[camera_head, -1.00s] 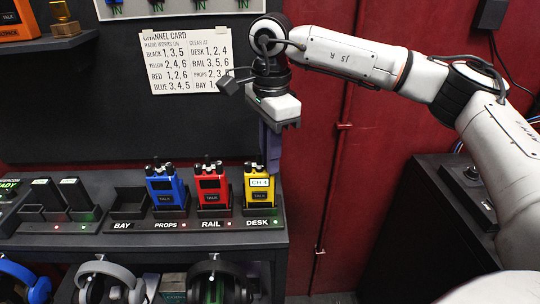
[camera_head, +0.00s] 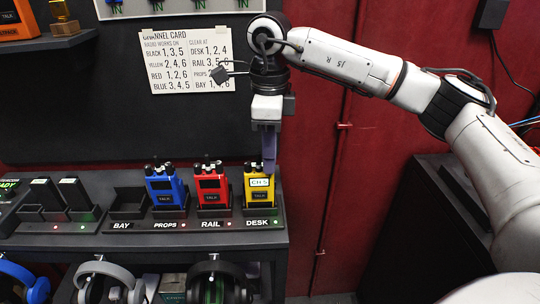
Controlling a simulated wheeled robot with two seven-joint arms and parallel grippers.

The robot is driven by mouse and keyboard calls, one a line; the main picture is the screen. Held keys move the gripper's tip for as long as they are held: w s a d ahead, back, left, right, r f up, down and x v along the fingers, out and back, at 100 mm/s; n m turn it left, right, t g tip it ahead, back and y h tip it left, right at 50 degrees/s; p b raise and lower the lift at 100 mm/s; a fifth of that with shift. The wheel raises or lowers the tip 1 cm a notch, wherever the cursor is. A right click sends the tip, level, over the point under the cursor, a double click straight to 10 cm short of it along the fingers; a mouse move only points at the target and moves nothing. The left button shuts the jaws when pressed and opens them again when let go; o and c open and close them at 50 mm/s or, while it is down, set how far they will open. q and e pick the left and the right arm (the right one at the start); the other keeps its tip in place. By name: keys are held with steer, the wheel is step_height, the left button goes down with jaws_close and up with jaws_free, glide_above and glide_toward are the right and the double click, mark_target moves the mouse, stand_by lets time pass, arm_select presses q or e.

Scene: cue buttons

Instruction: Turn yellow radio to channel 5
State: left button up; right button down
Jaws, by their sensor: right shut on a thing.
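The yellow radio (camera_head: 258,188) stands upright in the dock slot labelled DESK. Its small white display appears to read CH 5. My right gripper (camera_head: 269,166) comes down from above onto the radio's top right. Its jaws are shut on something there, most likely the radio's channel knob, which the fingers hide. My left gripper is not in view.
A red radio (camera_head: 211,186) and a blue radio (camera_head: 165,188) stand close on the left in the RAIL and PROPS slots. The BAY slot (camera_head: 129,203) is empty. A channel card (camera_head: 189,62) hangs behind. Headphones (camera_head: 104,283) hang under the shelf.

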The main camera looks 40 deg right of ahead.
steer(key=shift+m, duration=0.6)
steer(key=c, duration=1.8)
jaws_free()
steer(key=shift+o, duration=0.2)
steer(key=shift+r, duration=0.15)
step_height(320, 180, up, 10)
steer(key=shift+s, duration=0.15)
